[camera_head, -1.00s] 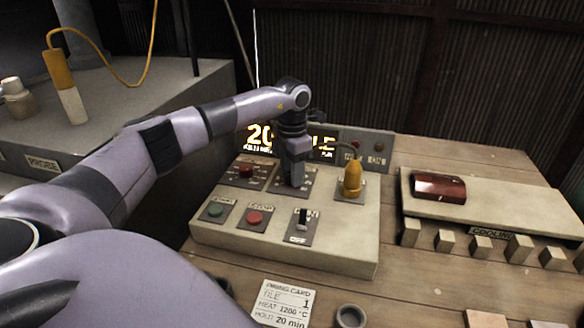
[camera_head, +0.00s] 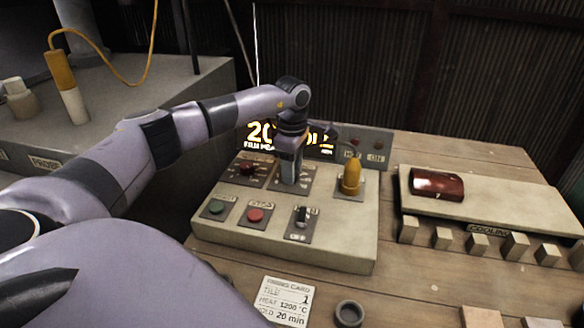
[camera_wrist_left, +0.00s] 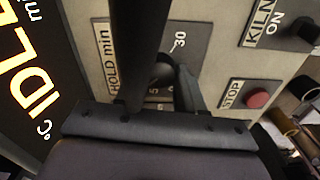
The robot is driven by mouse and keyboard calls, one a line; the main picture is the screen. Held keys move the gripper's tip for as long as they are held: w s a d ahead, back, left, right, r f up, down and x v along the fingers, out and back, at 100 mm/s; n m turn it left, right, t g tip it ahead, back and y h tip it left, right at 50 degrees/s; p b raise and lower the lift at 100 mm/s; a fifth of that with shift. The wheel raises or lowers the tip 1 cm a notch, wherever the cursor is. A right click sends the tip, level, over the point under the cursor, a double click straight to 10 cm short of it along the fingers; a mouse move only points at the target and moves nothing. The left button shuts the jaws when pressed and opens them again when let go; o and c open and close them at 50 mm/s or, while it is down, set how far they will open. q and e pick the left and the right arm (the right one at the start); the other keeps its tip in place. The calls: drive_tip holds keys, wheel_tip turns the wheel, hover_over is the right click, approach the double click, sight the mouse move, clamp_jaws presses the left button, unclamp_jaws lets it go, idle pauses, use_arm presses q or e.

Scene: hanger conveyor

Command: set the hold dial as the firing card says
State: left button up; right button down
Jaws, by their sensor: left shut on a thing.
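The firing card (camera_head: 285,301) lies on the table in front of the panel and reads tile 1, heat 1200 °C, hold 20 min. My left gripper (camera_head: 290,183) points down at the control panel and is shut on the hold dial. In the left wrist view the two dark fingers (camera_wrist_left: 168,85) close around the dial over the plate (camera_wrist_left: 187,42) marked HOLD min. The fingers hide most of the dial and its pointer; the mark 30 shows beside it. The lit display (camera_head: 262,134) shows 20 and, partly hidden, IDLE. My right gripper is not in view.
On the panel are a red knob (camera_head: 248,168), a green button (camera_head: 216,207), a red stop button (camera_head: 255,215), a kiln switch (camera_head: 301,215) and a yellow plug (camera_head: 351,178). A cooling rack (camera_head: 487,205) with a brown tile (camera_head: 437,185) stands to the right.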

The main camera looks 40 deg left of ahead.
use_arm(q)
drive_tip(key=m, duration=0.4)
drive_tip(key=shift+w+r+m, duration=0.1)
drive_tip(key=shift+m, duration=0.2)
drive_tip(key=m, duration=0.3)
drive_tip(key=shift+m, duration=0.4)
drive_tip(key=m, duration=0.4)
drive_tip(key=shift+m+b, duration=0.35)
drive_tip(key=shift+m, duration=1.75)
drive_tip(key=o, duration=1)
drive_tip(key=shift+o, duration=0.2)
